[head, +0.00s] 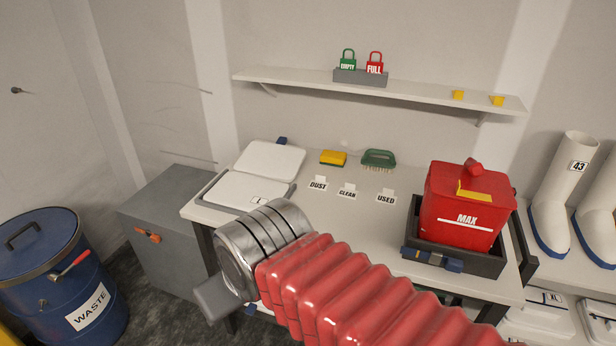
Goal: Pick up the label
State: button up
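Three small white labels stand on the pale bench: one reads DUST (318,185), one CLEAN (347,191) and one USED (386,197). The frame does not show which one the task means. On the shelf above, a green EMPTY tag (348,62) and a red FULL tag (375,65) stand in a grey holder. My gripper (216,298) is low in front of the bench, left of and nearer than the labels, apart from them. Only a grey part of it shows past the metal wrist, so its opening and anything between its fingers are hidden.
A red MAX container (466,206) sits in a dark tray at the bench's right. A white lidded case (247,190) is at the left; a yellow sponge (333,158) and green brush (379,159) lie behind the labels. A blue WASTE drum (47,262) and grey cabinet (150,255) stand left.

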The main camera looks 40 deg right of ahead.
aim_at(320, 184)
jog(key=z, duration=0.2)
jog(key=i, duration=0.8)
jog(key=z, duration=0.5)
jog(key=i, duration=0.65)
